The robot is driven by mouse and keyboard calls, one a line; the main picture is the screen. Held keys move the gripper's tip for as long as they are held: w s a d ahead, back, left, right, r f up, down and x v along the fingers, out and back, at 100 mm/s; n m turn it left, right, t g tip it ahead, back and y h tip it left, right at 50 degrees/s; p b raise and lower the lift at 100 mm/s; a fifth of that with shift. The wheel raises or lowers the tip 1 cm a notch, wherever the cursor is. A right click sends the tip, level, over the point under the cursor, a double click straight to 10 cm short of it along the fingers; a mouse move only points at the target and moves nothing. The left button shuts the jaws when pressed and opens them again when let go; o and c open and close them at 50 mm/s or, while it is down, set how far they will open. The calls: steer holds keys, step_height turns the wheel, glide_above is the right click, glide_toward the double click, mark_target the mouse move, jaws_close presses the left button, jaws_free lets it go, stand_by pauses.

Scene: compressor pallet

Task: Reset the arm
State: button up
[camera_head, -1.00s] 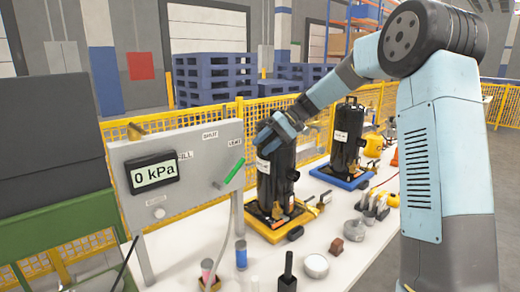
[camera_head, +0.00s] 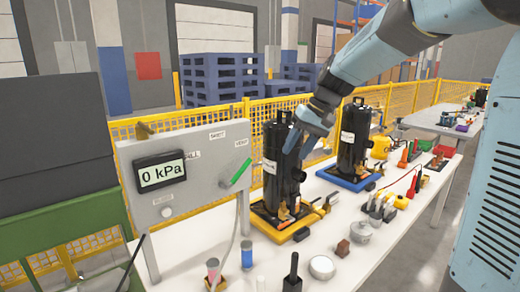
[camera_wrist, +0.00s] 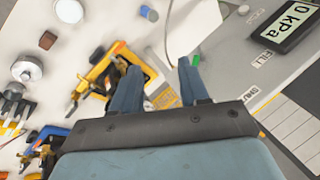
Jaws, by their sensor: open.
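My gripper (camera_head: 293,143) is in front of the upper part of a black compressor (camera_head: 279,187) in the head view; I cannot tell whether it touches it. In the wrist view my gripper (camera_wrist: 158,84) has its two fingers apart, with nothing between them. The compressor stands upright on a yellow pallet (camera_head: 268,225). My arm comes down from the upper right.
A grey panel (camera_head: 205,150) with a 0 kPa display (camera_head: 161,173) and a green lever (camera_head: 240,173) stands at left. A second black compressor (camera_head: 352,150) is on a blue pallet (camera_head: 347,178). Small parts stand along the white table (camera_head: 370,255). A yellow fence (camera_head: 415,97) runs behind.

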steer(key=s+d+t+h, duration=0.1)
steer(key=s+d, duration=0.3)
steer(key=s, duration=0.4)
steer(key=s+d+f+m+t+h, duration=0.1)
steer(key=s+d+t+h, duration=0.1)
steer(key=s+d, duration=0.3)
steer(key=s+d+m+t+h, duration=0.1)
steer(key=s+d, duration=0.3)
steer(key=s, duration=0.7)
steer(key=shift+d+f+t+h, duration=0.15)
steer(key=shift+f+t+h, duration=0.15)
steer(key=shift+t+h, duration=0.15)
stand_by(3.1)
